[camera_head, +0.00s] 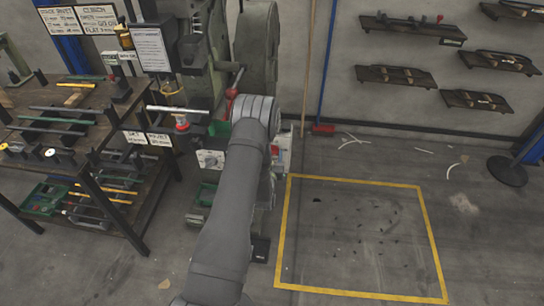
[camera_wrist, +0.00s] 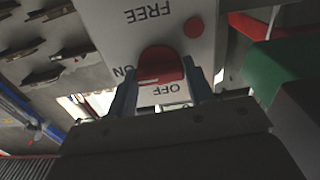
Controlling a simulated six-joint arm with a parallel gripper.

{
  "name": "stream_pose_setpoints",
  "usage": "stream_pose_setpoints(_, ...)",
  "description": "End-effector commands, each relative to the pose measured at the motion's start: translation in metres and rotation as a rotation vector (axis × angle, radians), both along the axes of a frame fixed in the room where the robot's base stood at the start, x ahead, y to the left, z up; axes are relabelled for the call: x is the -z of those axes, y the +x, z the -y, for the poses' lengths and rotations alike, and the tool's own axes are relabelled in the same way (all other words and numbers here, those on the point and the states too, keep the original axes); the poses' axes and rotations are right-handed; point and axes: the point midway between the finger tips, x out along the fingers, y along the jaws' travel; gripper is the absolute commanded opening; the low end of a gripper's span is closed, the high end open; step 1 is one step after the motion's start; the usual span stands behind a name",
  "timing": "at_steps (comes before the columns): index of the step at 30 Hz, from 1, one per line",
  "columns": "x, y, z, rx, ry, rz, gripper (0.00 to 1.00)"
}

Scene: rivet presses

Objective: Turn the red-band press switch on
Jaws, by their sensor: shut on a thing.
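A round red mark (camera_wrist: 194,28) is on the panel beside the knob. My gripper (camera_wrist: 161,74) has one finger on each side of the knob and is shut on it. I cannot tell which label the knob points to. In the head view my arm hides the gripper and the knob; a white and red box (camera_head: 282,155) shows just right of the arm.
A grey-green press (camera_head: 253,50) stands behind my arm. Another white switch box (camera_head: 210,160) is left of the arm. A workbench with tools (camera_head: 75,110) stands at left. Yellow-outlined floor (camera_head: 365,235) is open at right; shelves (camera_head: 412,27) hang on the wall.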

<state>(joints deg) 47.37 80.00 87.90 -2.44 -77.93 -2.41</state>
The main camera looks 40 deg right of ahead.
Motion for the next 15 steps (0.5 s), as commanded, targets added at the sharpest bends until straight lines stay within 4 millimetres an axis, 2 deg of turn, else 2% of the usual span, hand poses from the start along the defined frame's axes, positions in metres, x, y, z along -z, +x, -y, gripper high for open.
stream_pose_setpoints(12,0.0005,-0.0003,-0.0003,0.000,0.049,0.047,0.24)
stream_pose_setpoints(13,0.0005,-0.0003,-0.0003,0.000,0.049,0.047,0.49)
stream_pose_setpoints(15,0.0004,-0.0003,-0.0003,0.000,0.048,0.047,0.63)
